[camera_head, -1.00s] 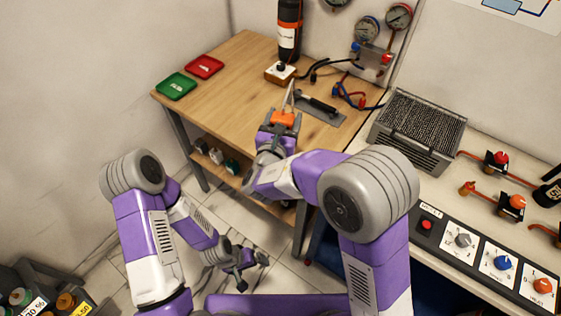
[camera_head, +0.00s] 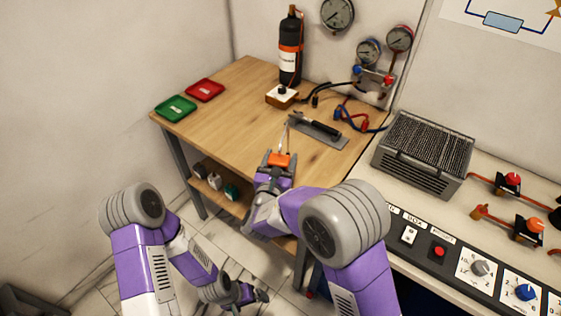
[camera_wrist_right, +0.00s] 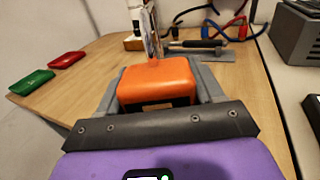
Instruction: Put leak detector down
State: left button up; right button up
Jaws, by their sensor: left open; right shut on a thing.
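The leak detector (camera_head: 279,160) has an orange body and a thin pale probe that points away from me. My right gripper (camera_head: 278,168) is shut on it, over the front part of the wooden table (camera_head: 225,95). In the right wrist view the orange body (camera_wrist_right: 158,80) sits between the two grey fingers, and the probe rises toward the back. I cannot tell whether the detector touches the tabletop. My left gripper (camera_head: 246,294) is open and empty, low over the floor in front of the table.
A grey plate with a black-handled tool (camera_head: 318,130) lies just beyond the detector. Green (camera_head: 176,108) and red (camera_head: 205,90) trays lie at the left. A black cylinder (camera_head: 290,50) and hoses stand behind. A grey finned unit (camera_head: 424,150) is on the right bench. The table's left-middle is clear.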

jog(key=shift+r, duration=0.2)
jog(key=shift+f, duration=0.1)
jog(key=o, duration=0.9)
jog(key=shift+f, duration=0.2)
jog(key=o, duration=0.4)
jog(key=shift+r, duration=0.2)
jog(key=shift+s+a, duration=0.1)
jog(key=shift+s, duration=0.15)
jog(key=p+v, duration=0.2)
jog(key=v, duration=0.9)
jog(key=shift+s, duration=0.3)
